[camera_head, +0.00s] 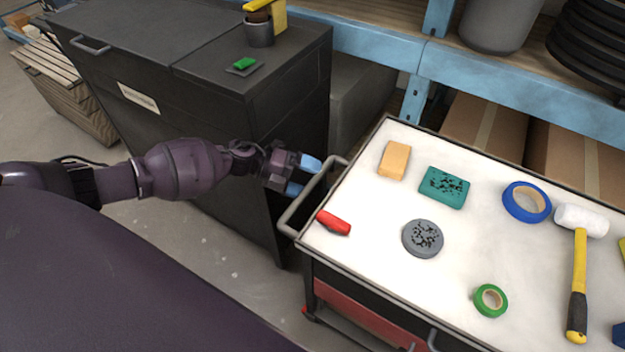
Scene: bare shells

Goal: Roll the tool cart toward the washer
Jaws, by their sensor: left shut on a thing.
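The tool cart (388,274) stands at the right, with a white top, a dark rim and a red drawer front below. Its grey push handle (300,211) sticks out from the cart's left end. My left gripper (303,176) has blue fingertips and is shut on the handle, near its far part. A dark grey lidded unit with a pale label (138,98), which looks like the washer, stands at the upper left, behind my left arm. My right gripper is out of view.
On the cart top lie a sponge (394,160), a teal block (444,187), a grey disc (423,238), tape rolls (511,201), a red item (333,222) and a mallet (579,262). A blue-framed shelf (385,47) runs behind. Bare floor (200,237) shows left of the cart.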

